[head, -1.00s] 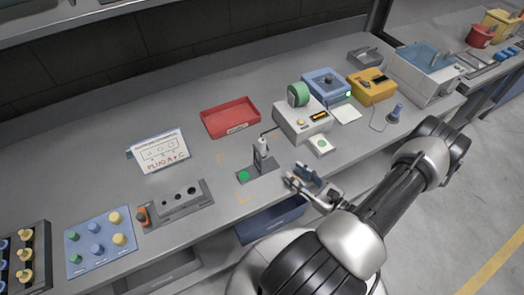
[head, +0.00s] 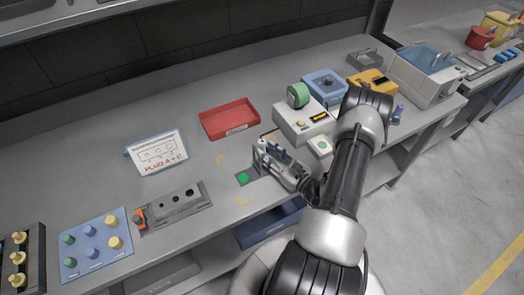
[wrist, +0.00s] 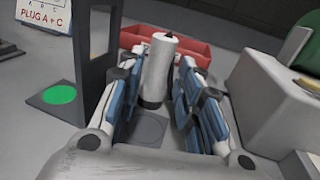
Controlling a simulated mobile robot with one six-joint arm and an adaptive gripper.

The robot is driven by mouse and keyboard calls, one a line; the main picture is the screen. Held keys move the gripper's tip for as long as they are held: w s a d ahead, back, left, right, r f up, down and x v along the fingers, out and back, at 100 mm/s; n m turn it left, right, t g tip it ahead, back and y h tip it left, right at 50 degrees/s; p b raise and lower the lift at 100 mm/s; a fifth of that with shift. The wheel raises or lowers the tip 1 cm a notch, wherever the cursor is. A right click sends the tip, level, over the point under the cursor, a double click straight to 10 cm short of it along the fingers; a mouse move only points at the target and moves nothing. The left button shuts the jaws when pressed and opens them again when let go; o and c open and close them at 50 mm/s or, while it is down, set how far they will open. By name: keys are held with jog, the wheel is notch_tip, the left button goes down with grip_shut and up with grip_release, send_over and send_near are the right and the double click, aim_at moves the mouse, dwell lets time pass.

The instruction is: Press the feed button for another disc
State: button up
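A pale dispenser-like box (head: 298,122) carries a green roll (head: 298,95), a small yellow button (head: 301,123) and an orange display (head: 320,116). In front of it lies a white pad with a green dot (head: 321,145); I cannot tell which is the feed button. The box also shows at the right of the wrist view (wrist: 270,95). My gripper (head: 263,152) is left of the box, at a dark stand. In the wrist view its open fingers (wrist: 160,85) lie on either side of a white upright cylinder (wrist: 160,60) with a dark tip, with gaps visible.
A dark upright post (wrist: 97,60) rises left of the fingers, near a green disc (head: 243,177) on a dark plate. A red tray (head: 229,120) lies behind. A sign (head: 157,151), a grey block with holes (head: 178,203) and a blue peg board (head: 95,245) are left.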

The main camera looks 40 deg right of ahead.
aim_at(264, 150)
jog(key=w, duration=0.3)
jog(key=shift+w+a+b, duration=0.15)
jog(key=shift+w+b, duration=0.15)
jog(key=shift+w, duration=0.1)
jog(key=shift+c, duration=0.4)
grip_shut()
